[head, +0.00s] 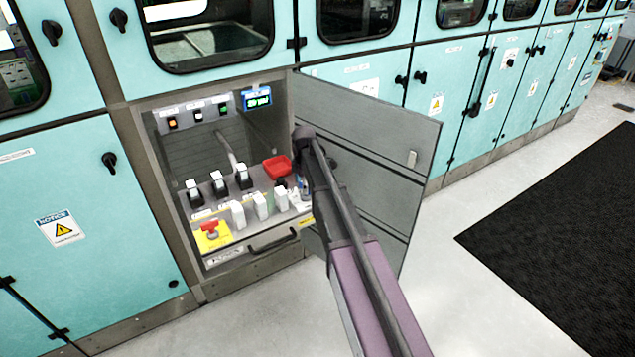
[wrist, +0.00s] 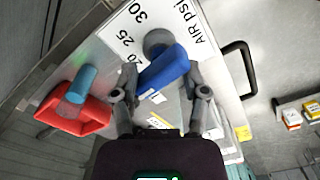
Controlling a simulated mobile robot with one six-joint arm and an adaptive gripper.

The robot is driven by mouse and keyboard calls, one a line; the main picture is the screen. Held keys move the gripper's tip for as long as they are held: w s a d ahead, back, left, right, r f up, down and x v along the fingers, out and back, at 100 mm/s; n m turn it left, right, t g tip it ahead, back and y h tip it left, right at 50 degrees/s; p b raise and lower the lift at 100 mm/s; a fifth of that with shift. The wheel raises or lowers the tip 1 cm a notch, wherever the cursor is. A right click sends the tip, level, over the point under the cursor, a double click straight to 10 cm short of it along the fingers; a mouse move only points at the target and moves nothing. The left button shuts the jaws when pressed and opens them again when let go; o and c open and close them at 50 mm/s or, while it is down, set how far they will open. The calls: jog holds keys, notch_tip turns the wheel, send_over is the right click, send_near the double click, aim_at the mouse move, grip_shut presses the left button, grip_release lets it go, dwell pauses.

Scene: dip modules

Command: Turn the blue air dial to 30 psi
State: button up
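The blue air dial (wrist: 167,69) is in the wrist view, on a white plate (wrist: 118,36) marked 20, 25, 30 and "AIR psi". Its blue handle slants toward the lower left, its end near the 20 mark. My gripper (wrist: 163,90) has its two fingers apart, one on each side of the handle. I cannot tell whether either finger touches it. In the head view my arm reaches into the open cabinet and mostly hides the dial. A small blue-framed display (head: 258,99) shows green text that seems to read 20 psi.
A red piece (wrist: 75,112) with a teal cylinder stands left of the dial; the red piece (head: 277,166) also shows in the head view. White-topped switches (head: 218,184) and a red knob on a yellow plate (head: 211,232) are nearby. The open grey door (head: 385,150) is right of my arm.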

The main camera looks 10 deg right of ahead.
jog(key=n, duration=0.6)
notch_tip(320, 180, up, 14)
jog(key=p, duration=1.4)
jog(key=s+m, duration=1.2)
jog(key=s, duration=0.4)
jog(key=shift+s+r+p, duration=0.3)
jog(key=shift+r, duration=0.05)
jog(key=w+n, duration=0.3)
jog(key=w, duration=1.3)
jog(key=shift+w+f+n+b, duration=0.3)
jog(key=shift+w+f+b, duration=0.05)
jog(key=shift+f+b, duration=0.1)
jog(key=shift+f, duration=0.1)
notch_tip(320, 180, down, 14)
jog(key=b, duration=1.3)
jog(key=shift+r+b, duration=0.25)
jog(key=shift+b, duration=0.1)
